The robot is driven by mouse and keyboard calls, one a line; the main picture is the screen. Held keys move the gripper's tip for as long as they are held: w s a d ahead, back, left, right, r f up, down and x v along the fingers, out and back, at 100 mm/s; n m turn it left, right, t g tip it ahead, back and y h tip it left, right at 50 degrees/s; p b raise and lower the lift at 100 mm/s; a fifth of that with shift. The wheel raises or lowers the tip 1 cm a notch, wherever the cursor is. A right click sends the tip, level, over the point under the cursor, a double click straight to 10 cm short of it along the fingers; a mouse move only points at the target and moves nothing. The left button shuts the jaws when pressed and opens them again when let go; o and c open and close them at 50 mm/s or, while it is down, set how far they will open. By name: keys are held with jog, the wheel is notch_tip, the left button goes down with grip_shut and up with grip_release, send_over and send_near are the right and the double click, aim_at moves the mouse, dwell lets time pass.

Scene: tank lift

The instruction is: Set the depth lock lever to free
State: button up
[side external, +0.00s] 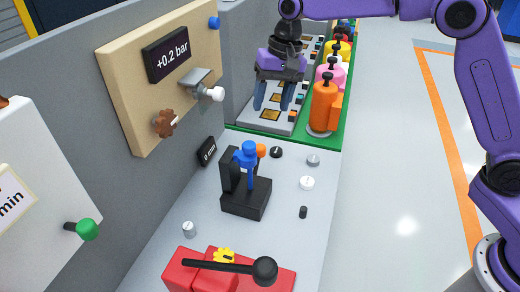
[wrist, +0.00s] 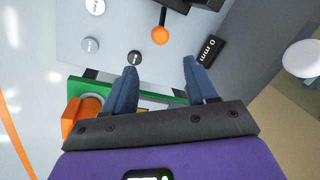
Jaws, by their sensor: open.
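A black stand (side external: 245,198) with a blue upright part (side external: 249,157) sits on the light grey bench. An orange ball knob (side external: 261,151) sticks out from it; in the wrist view the knob (wrist: 160,35) ends a thin dark rod. A small black display (side external: 207,151) beside it reads 0 mm in the wrist view (wrist: 208,48). No label shows which part is the depth lock lever; the orange-knobbed lever is likely. My gripper (side external: 272,100) is open and empty, pointing down behind the stand. In the wrist view its blue fingers (wrist: 160,75) are apart, short of the knob.
A beige panel (side external: 190,45) carries a +0.2 bar display and a white-tipped lever. A red box (side external: 230,275) with a black ball lever (side external: 264,271) is in front. Small knobs dot the bench, including a black one (side external: 276,152). Coloured canisters (side external: 325,105) stand right of my gripper.

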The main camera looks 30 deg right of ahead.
aim_at(261, 146)
jog(key=a+f, duration=0.1)
jog(key=f, duration=0.4)
jog(key=a+f, duration=0.1)
jog(key=f, duration=0.8)
jog(key=shift+w+a+f, duration=0.25)
jog(key=shift+a+f, duration=0.1)
jog(key=shift+a, duration=0.05)
grip_shut()
